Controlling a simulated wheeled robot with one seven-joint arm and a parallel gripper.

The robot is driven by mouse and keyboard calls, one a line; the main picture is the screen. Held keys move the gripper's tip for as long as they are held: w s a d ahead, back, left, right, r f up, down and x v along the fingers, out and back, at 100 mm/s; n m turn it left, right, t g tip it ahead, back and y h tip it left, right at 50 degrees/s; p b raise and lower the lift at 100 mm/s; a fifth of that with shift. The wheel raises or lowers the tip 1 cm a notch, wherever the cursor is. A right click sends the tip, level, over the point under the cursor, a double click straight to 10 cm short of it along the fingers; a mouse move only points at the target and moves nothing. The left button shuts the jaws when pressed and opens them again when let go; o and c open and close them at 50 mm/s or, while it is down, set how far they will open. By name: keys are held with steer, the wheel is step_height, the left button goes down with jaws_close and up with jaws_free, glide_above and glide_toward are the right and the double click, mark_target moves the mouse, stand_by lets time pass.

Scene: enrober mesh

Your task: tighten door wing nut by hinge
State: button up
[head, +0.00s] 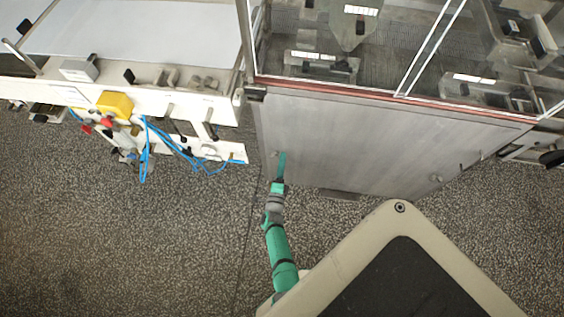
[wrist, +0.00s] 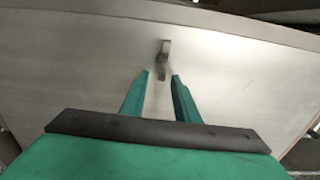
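The grey metal door panel (head: 350,140) faces me under the glazed machine, and it fills most of the wrist view (wrist: 70,70). A small metal wing nut (wrist: 163,58) stands out from the panel in the wrist view, with its wing roughly upright. In the head view a small fitting (head: 275,154) shows at the panel's left side, by my gripper's tip. My gripper (wrist: 160,80) is open and empty. Its green fingers point at the panel, just short of the nut and on either side of its line in the wrist view. My gripper (head: 282,160) is at the panel's lower left in the head view.
Another fitting (head: 437,178) sits at the panel's lower right, with a dark handle (head: 462,168) near it. A white bench (head: 150,100) with a yellow box (head: 115,104) and blue cables (head: 146,150) stands at left. Speckled floor (head: 150,230) is free in front.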

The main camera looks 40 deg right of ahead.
steer(key=v, duration=1.1)
stand_by(0.6)
steer(key=s+a+r+n+t+y, duration=0.1)
steer(key=s+a+r+n+y, duration=0.3)
steer(key=s+a+r+n, duration=0.2)
steer(key=s+a+r+n+t+y, duration=0.1)
steer(key=s+a+r+n+y, duration=0.4)
steer(key=a+r+n, duration=0.5)
steer(key=s+a+r+n+t+y, duration=0.1)
steer(key=s+a+r+n+y, duration=0.3)
steer(key=s+a+r+n, duration=0.4)
step_height(320, 180, up, 8)
steer(key=a+n, duration=0.1)
steer(key=n, duration=0.3)
steer(key=shift+t+y, duration=0.4)
steer(key=shift+a, duration=0.1)
